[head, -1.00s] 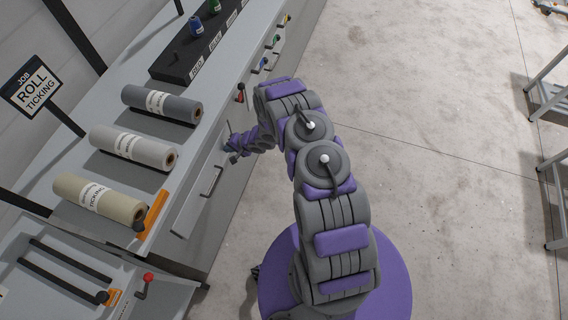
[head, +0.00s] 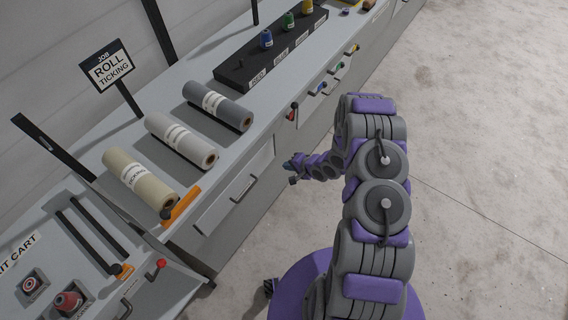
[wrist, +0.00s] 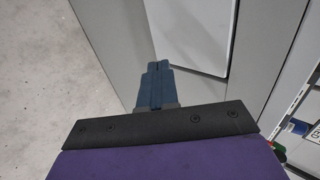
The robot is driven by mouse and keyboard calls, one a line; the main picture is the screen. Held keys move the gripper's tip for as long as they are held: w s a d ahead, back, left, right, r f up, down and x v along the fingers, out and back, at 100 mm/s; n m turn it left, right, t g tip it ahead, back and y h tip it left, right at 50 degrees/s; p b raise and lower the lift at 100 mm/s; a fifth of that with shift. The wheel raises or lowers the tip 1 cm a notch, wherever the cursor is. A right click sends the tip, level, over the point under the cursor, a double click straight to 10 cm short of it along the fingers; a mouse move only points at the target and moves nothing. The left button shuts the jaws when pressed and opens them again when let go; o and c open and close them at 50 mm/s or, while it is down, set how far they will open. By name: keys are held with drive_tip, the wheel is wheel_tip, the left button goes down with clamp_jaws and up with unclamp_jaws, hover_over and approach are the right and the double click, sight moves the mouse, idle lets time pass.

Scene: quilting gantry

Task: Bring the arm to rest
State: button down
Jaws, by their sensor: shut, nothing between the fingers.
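My purple and grey arm rises from my base and bends over to the left in the head view. My gripper (head: 290,170) is in front of the counter's face, near a drawer front (head: 235,190) that looks slightly proud of the counter. In the wrist view the two blue-grey fingers (wrist: 156,76) are together with nothing between them. Beyond them are a light grey panel and a pale drawer front (wrist: 190,30). I cannot tell from the pictures how wide the gap to the drawer is.
Three fabric rolls, cream (head: 140,178), light grey (head: 182,141) and dark grey (head: 217,105), lie on the counter by the ROLL TICKING sign (head: 106,65). A black rack (head: 235,75) holds coloured spools. A cart (head: 95,245) stands at lower left. Floor at right is clear.

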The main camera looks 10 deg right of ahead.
drive_tip(key=s+d+r+n+g+h+b, duration=0.1)
drive_tip(key=d+r+h, duration=0.2)
drive_tip(key=d+r, duration=0.35)
drive_tip(key=s+d+r+n+g+h, duration=0.1)
drive_tip(key=s+d+r+n+h, duration=0.15)
drive_tip(key=r, duration=0.75)
drive_tip(key=s+d+r+h+b, duration=0.1)
drive_tip(key=d+r+h, duration=0.2)
drive_tip(key=d+r, duration=0.35)
drive_tip(key=s+a+r+n+g, duration=0.1)
drive_tip(key=s+a+r, duration=0.3)
drive_tip(key=s, duration=0.7)
drive_tip(key=s+a+r+n+g+y+b, duration=0.1)
drive_tip(key=s+a+r, duration=0.4)
drive_tip(key=s, duration=0.7)
drive_tip(key=s+a+r+n+g+y+b, duration=0.1)
drive_tip(key=s+a+r+n+g, duration=0.2)
drive_tip(key=s+r, duration=0.5)
drive_tip(key=shift+s+a+r+g, duration=0.35)
drive_tip(key=shift+s+a+g, duration=0.35)
drive_tip(key=shift+s+a, duration=0.9)
drive_tip(key=shift+s+d+n, duration=0.15)
drive_tip(key=shift+s+n, duration=0.1)
drive_tip(key=shift+s, duration=0.1)
